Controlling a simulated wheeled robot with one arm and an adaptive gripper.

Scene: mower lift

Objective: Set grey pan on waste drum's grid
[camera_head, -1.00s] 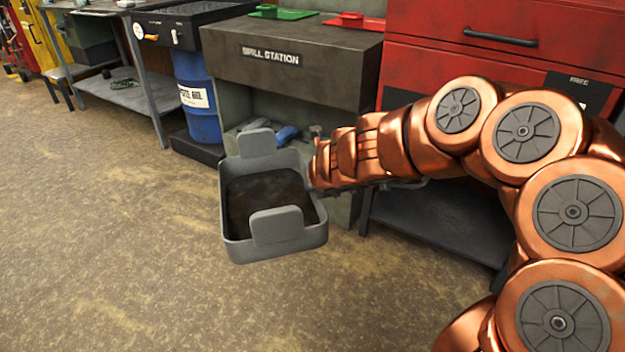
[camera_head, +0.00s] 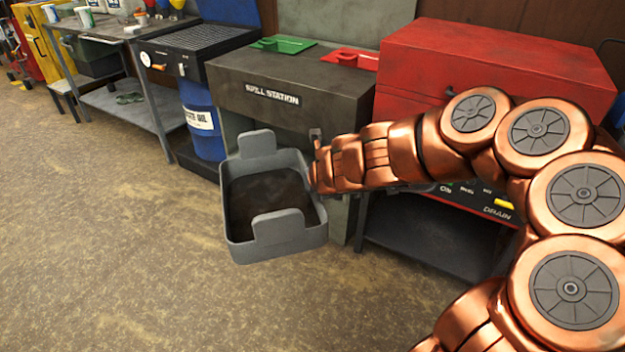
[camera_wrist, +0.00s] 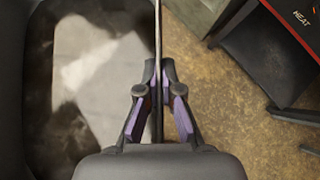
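The grey pan (camera_head: 275,246) is an open tray with two upright tabs and dark liquid-looking contents. It hangs in the air over the floor, roughly level. My gripper (camera_wrist: 158,95) is shut on the pan's side wall, with a finger on each face in the wrist view; the pan's inside (camera_wrist: 90,60) fills the left there. In the head view the fingertips are hidden at the pan's right side. The waste drum (camera_head: 202,122) is blue with a white label and stands beyond the pan, up and left. Its dark slatted grid (camera_head: 200,38) lies on top and looks bare.
The spill station (camera_head: 290,95) stands right of the drum, with green (camera_head: 284,44) and red (camera_head: 345,58) trays on top. A red cabinet (camera_head: 490,65) is behind my arm. A grey workbench (camera_head: 125,35) is left of the drum. The floor at left is clear.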

